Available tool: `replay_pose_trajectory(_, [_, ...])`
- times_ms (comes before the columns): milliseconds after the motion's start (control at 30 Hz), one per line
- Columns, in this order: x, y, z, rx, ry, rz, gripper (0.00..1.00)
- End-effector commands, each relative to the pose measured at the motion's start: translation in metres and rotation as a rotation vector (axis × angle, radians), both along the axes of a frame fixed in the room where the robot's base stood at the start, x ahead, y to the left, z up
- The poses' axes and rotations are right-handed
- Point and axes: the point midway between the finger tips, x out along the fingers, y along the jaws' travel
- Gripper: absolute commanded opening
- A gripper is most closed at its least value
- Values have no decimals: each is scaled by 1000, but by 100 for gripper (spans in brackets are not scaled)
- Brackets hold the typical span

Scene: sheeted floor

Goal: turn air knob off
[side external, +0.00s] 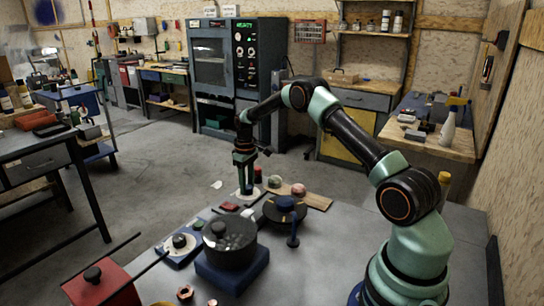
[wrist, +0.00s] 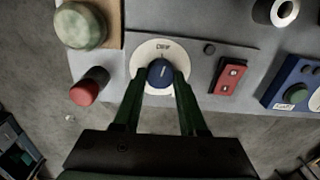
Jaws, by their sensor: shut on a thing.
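The blue air knob (wrist: 160,73) sits on a round white dial plate (wrist: 142,52) with dark lettering that is too blurred to read surely. A pale pointer line shows on the knob. My gripper (wrist: 161,78) has one finger on each side of the knob and is shut on it. In the side external view my gripper (side external: 247,190) points straight down at the far edge of the grey table, over the white dial plate (side external: 236,194). The knob is hidden there by the fingers.
A red switch block (wrist: 229,76) lies right of the dial, and a blue box (wrist: 297,83) with a green button further right. A red-topped cylinder (wrist: 88,88) and a board (wrist: 108,42) with a green round thing stand left. A black pot (side external: 230,245) stands nearer.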

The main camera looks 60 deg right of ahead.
Motion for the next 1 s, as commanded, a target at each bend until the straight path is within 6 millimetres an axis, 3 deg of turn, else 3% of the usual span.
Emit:
replay_pose_trajectory(400, [-1, 1, 2, 1, 2, 191, 0])
replay_pose_trajectory(967, [0, 1, 2, 1, 2, 218, 0])
replay_pose_trajectory(1000, [0, 1, 2, 1, 2, 218, 53])
